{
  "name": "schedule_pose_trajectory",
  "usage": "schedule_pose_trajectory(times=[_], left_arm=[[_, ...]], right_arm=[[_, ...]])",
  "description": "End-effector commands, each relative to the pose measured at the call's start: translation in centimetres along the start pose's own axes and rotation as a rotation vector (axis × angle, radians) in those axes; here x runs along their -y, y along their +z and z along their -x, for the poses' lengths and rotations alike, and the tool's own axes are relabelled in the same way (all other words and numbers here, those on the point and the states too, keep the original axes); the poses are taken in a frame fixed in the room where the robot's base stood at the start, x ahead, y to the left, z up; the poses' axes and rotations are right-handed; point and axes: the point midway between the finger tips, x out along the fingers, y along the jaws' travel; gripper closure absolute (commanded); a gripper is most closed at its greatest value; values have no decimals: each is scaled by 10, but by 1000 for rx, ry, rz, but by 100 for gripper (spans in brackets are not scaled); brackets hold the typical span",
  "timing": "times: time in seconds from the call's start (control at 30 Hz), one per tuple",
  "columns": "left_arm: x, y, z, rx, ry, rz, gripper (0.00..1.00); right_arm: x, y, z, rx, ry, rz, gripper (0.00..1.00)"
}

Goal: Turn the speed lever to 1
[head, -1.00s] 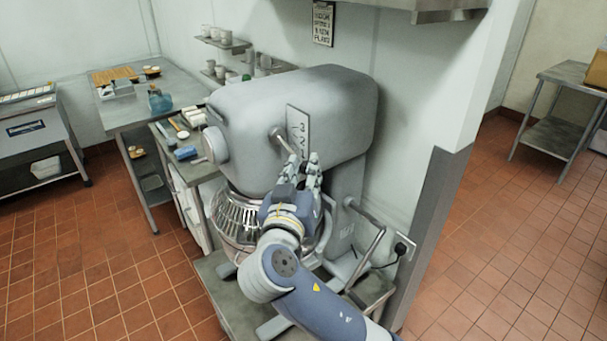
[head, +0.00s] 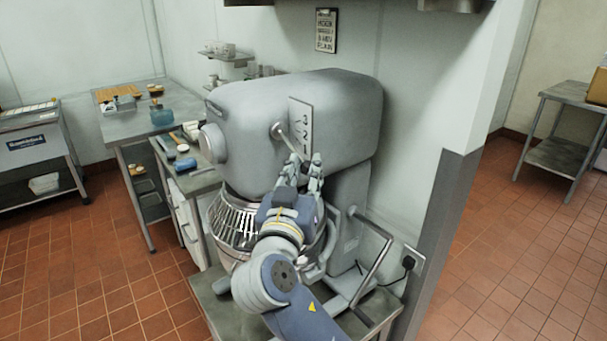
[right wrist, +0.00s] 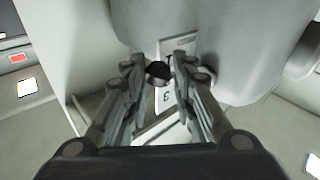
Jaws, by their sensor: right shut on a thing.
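The big grey mixer (head: 325,95) stands on a low metal table. Its speed lever (head: 289,142) is a thin rod from a round pivot on the mixer's side, slanting down to the right beside a white number plate (head: 300,116). My right gripper (head: 306,162) is at the lever's lower end. In the right wrist view, the fingers of my right gripper (right wrist: 157,72) are closed around the lever's dark round knob (right wrist: 158,71), with the plate (right wrist: 180,46) behind. The fingers cover the plate's lower part in the head view. My left gripper is not in view.
The wire bowl guard (head: 232,222) is just left of my right gripper. A bent handle bar (head: 378,262) sticks out on the right, near a wall corner (head: 440,225). A counter with utensils (head: 185,160) stands to the left.

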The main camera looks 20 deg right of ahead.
Motion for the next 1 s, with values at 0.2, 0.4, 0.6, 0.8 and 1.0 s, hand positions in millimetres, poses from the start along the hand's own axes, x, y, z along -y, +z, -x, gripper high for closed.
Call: schedule_pose_trajectory(times=[0.2,0.4,0.6,0.8,1.0], left_arm=[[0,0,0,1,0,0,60],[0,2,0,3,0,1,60],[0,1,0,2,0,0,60],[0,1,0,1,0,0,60],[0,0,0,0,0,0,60]], right_arm=[[-2,-1,-1,-2,4,-2,57],[-1,0,0,-1,2,-2,57],[1,0,18,1,-2,-4,57],[0,1,60,4,-2,-5,57],[-1,1,98,3,1,-3,57]])
